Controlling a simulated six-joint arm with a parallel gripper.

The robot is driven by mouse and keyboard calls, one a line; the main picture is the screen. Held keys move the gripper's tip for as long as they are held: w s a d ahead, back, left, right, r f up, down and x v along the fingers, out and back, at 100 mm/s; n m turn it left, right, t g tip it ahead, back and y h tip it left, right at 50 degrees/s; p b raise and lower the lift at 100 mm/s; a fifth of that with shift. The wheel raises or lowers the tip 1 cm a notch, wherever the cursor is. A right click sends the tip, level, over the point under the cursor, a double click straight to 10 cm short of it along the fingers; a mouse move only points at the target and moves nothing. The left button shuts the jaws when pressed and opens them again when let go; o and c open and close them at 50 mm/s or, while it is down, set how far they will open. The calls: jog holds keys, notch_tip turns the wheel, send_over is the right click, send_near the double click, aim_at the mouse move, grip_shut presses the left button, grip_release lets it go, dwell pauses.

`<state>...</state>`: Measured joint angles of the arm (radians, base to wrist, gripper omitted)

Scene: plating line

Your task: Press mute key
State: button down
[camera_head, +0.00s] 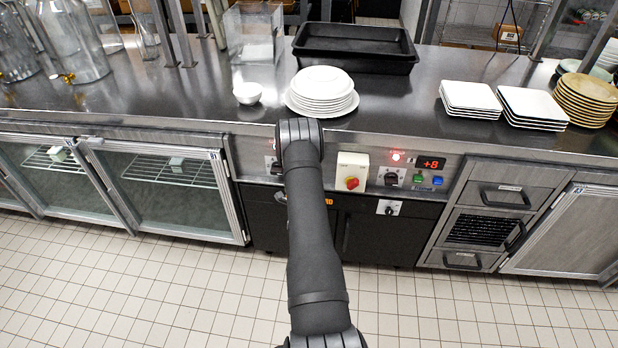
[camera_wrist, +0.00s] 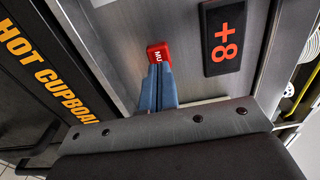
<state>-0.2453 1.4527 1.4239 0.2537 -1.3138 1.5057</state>
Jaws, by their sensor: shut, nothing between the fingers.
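The mute key is a red key (camera_wrist: 158,50) on the steel panel in the wrist view. It shows the letters "MU"; the rest of its face is covered by my fingertips. My gripper (camera_wrist: 157,72) is shut and empty, with its blue-grey fingers together and their tips over the key's lower part. I cannot tell whether they press it or only hover close. In the head view my arm reaches to the counter's front panel and hides my gripper and the key.
A display (camera_wrist: 228,38) reading "+8" sits right of the key, and a black "HOT CUPBOARD" panel (camera_wrist: 45,70) lies left. In the head view, a red-knobbed switch box (camera_head: 352,172) juts out right of my arm. Stacked plates (camera_head: 321,90) stand on the counter above.

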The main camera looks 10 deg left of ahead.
jog(key=shift+w, duration=0.7)
jog(key=shift+w, duration=0.1)
jog(key=shift+w, duration=0.35)
jog(key=shift+w+r, duration=0.2)
jog(key=shift+w, duration=0.45)
jog(key=s, duration=1.4)
jog(key=shift+s+f, duration=0.35)
jog(key=shift+s, duration=0.05)
